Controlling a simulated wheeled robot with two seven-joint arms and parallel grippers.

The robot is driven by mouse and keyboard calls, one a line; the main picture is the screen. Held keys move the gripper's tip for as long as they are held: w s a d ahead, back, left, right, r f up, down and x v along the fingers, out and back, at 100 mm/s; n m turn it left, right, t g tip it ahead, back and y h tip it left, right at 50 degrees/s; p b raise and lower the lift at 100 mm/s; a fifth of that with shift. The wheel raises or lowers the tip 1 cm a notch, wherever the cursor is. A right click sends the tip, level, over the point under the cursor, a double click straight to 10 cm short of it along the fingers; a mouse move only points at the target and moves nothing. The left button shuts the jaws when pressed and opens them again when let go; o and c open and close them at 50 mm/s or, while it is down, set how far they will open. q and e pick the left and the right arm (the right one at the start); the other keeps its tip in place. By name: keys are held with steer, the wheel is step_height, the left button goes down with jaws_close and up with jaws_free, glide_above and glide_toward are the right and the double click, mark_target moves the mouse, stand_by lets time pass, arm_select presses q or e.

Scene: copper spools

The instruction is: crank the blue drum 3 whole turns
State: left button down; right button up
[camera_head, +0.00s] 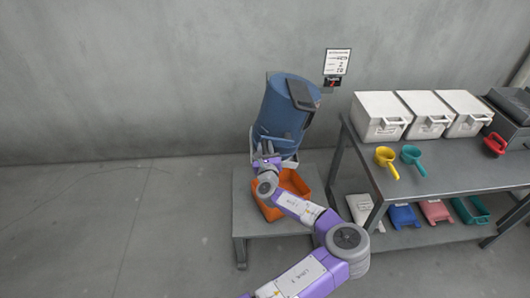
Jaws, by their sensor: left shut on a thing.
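The blue drum (283,98) stands tilted in a frame on a low grey stand near the wall, with a dark hatch on its upper right side. My left gripper (267,155) is at the drum's lower front and is shut on what seems to be the drum's crank handle. The handle is small here and mostly hidden by the gripper, so its exact angle cannot be told. My right gripper is not in view.
An orange bin (295,182) sits on the low stand (243,212) below the drum, partly behind my arm. A grey table (430,163) at right holds white boxes (381,115), a yellow scoop (386,156) and a teal scoop (411,155). The floor at left is clear.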

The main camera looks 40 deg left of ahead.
arm_select(q)
steer(key=shift+w+d+r+m, duration=0.1)
steer(key=shift+w+r+m, duration=0.05)
steer(key=shift+r+m, duration=0.4)
steer(key=shift+r, duration=0.1)
steer(key=c, duration=0.8)
jaws_free()
steer(key=shift+c, duration=0.2)
steer(key=v, duration=0.7)
steer(key=shift+s+d+p, duration=0.2)
steer(key=shift+s+p, duration=0.05)
steer(key=shift+p, duration=0.1)
